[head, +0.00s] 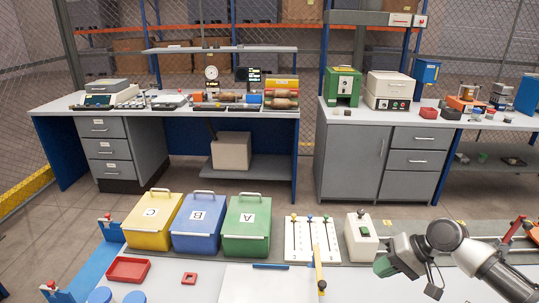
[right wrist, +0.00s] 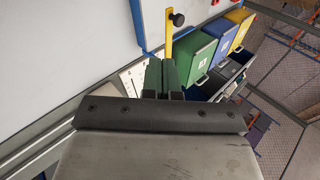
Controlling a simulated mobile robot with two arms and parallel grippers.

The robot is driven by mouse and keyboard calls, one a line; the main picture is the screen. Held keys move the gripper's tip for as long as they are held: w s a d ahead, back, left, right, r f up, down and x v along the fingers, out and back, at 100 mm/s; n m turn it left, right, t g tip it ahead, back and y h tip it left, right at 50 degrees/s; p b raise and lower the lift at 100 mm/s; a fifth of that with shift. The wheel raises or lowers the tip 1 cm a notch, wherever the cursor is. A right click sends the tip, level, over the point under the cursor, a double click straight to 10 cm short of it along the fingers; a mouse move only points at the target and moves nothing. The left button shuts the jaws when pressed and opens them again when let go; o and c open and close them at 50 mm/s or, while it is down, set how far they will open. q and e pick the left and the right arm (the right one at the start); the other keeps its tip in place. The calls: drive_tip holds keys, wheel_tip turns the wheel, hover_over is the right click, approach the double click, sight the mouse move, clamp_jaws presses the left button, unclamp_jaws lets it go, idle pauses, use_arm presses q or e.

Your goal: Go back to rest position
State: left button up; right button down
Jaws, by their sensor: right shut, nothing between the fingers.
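My right gripper (head: 383,267) is in the head view at the lower right, over the near workbench, with its green fingertips pointing left. In the right wrist view its two green fingers (right wrist: 161,76) are together, with nothing between them. My left gripper is in neither view.
Yellow bin C (head: 152,222), blue bin B (head: 197,224) and green bin A (head: 246,226) stand along the back of the bench. A red tray (head: 127,270) lies front left.

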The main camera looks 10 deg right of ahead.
drive_tip(key=s+a+f+n+g+h, duration=0.15)
drive_tip(key=s+a+f+n, duration=0.45)
drive_tip(key=s+a+f, duration=0.7)
drive_tip(key=s+a+r+t+h, duration=0.1)
drive_tip(key=s+r+h, duration=0.15)
drive_tip(key=s, duration=0.25)
drive_tip(key=s+r+t+h, duration=0.1)
drive_tip(key=s+h, duration=0.2)
drive_tip(key=s, duration=0.3)
wheel_tip(320, 180, down, 28)
drive_tip(key=g+b, duration=0.2)
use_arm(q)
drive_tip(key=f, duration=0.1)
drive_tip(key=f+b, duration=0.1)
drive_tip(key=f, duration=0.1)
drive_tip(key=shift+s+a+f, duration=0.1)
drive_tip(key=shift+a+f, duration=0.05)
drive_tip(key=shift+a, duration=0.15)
use_arm(e)
drive_tip(key=s+d+f+n, duration=0.1)
drive_tip(key=s+d+f, duration=0.2)
drive_tip(key=s+f, duration=1.3)
drive_tip(key=shift+s+f+g, duration=0.4)
drive_tip(key=shift+f+g, duration=0.05)
drive_tip(key=shift+f, duration=0.15)
